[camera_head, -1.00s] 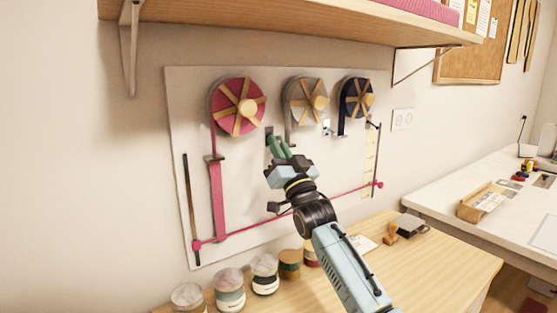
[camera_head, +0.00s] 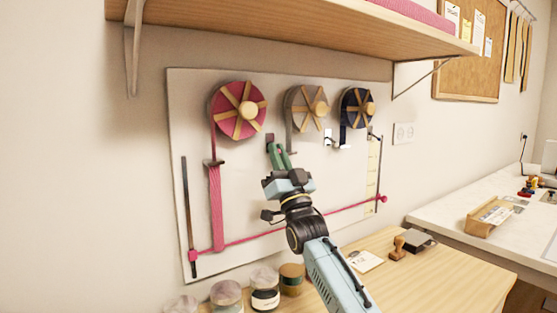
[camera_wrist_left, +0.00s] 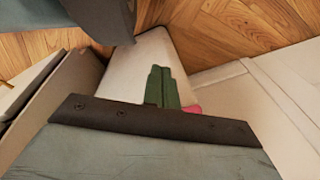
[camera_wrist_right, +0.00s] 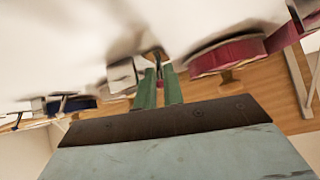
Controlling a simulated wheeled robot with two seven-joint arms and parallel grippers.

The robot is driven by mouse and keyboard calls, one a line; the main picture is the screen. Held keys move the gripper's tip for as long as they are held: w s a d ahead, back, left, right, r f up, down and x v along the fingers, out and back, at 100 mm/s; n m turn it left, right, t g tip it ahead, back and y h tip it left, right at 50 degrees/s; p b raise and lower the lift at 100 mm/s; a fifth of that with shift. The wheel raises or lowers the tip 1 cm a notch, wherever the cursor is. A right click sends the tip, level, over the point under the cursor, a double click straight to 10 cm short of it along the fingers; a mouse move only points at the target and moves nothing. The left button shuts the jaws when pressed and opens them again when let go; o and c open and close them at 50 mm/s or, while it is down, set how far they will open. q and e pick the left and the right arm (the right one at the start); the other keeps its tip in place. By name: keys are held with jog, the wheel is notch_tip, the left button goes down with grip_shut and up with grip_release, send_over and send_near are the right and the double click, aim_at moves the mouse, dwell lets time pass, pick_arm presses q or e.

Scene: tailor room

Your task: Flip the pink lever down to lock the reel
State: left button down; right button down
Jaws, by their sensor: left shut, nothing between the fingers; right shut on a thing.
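The pink reel (camera_head: 238,110) with tan spokes hangs at the upper left of the pale wall board; it also shows in the right wrist view (camera_wrist_right: 228,54). Right of and below it is a small dark mount (camera_head: 270,140). My right gripper (camera_head: 277,151) is at this mount, its green fingers pointing up. In the right wrist view a small pink piece, apparently the pink lever (camera_wrist_right: 159,84), shows between the narrowly spaced fingers, which are shut on it. The lever's angle is mostly hidden. My left gripper (camera_wrist_left: 163,72) shows only in its wrist view, fingers together and empty.
A grey reel (camera_head: 306,104) and a navy reel (camera_head: 357,107) hang to the right. A pink strip (camera_head: 216,205) runs down to a pink band crossing the lower board. A shelf (camera_head: 290,28) overhangs above; spools and a stamp (camera_head: 397,247) stand on the table below.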

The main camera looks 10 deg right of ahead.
dwell(0.5)
jog(key=c, duration=1.6)
grip_release()
jog(key=shift+o, duration=0.2)
jog(key=shift+r, duration=0.1)
